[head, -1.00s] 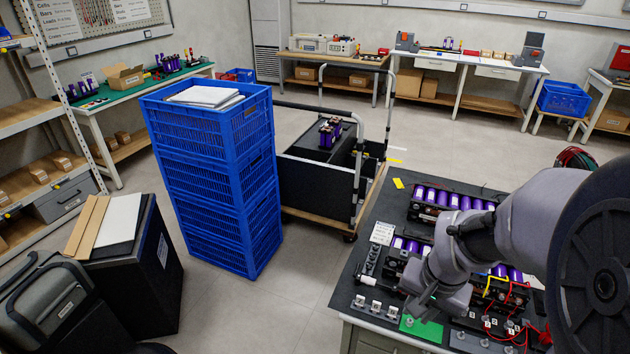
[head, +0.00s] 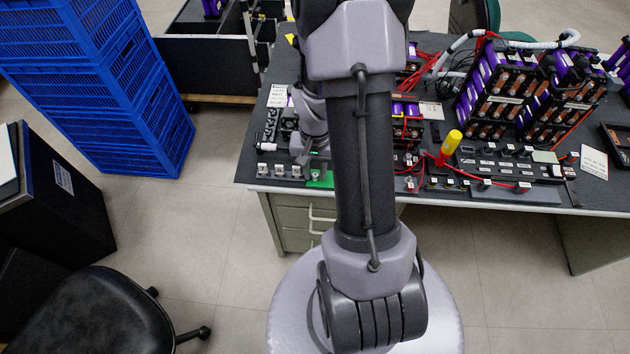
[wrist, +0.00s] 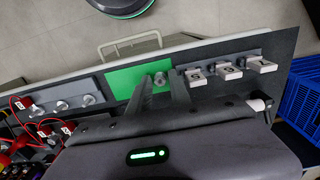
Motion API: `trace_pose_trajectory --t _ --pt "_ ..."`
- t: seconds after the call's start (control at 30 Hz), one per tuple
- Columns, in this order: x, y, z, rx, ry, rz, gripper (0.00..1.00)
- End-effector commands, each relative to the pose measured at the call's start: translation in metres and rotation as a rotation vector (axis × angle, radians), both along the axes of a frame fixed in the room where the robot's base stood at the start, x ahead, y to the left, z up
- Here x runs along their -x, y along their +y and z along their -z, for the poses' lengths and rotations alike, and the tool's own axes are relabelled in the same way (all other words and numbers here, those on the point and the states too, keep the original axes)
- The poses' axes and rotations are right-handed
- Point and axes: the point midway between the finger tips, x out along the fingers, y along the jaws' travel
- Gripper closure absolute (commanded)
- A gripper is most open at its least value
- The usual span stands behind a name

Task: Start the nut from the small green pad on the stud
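The small green pad (wrist: 124,80) lies near the bench's front edge; it also shows in the head view (head: 318,181), partly covered by my arm. A grey metal nut (wrist: 160,79) sits at the pad's right end in the wrist view. My gripper (wrist: 162,84) is open, with one fingertip on each side of the nut; I cannot tell whether they touch it. In the wrist view, a grey strip left of the pad carries several upright studs (wrist: 88,100), some beside red leads. Which stud is meant is not clear.
Several white numbered blocks (wrist: 229,73) stand in a row right of the pad in the wrist view. Red wires (wrist: 20,103) run by the studs. A yellow-handled tool (head: 451,142) and battery modules (head: 505,95) stand on the bench. Blue crates (head: 105,85) stand left on the floor.

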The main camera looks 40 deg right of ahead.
Motion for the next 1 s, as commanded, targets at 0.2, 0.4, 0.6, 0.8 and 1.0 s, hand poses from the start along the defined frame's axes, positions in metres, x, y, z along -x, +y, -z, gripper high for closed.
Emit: trace_pose_trajectory --t 0.2,0.4,0.6,0.8,1.0 --pt "0.000 0.000 -0.001 0.001 -0.001 0.000 0.80" --pt "0.000 0.000 -0.001 0.000 0.000 0.000 1.00" --pt "0.000 0.000 -0.007 0.001 -0.001 -0.001 1.00" --pt "0.000 0.000 -0.036 0.000 0.000 -0.001 1.00" --pt "0.000 0.000 -0.054 0.001 -0.001 -0.002 1.00"
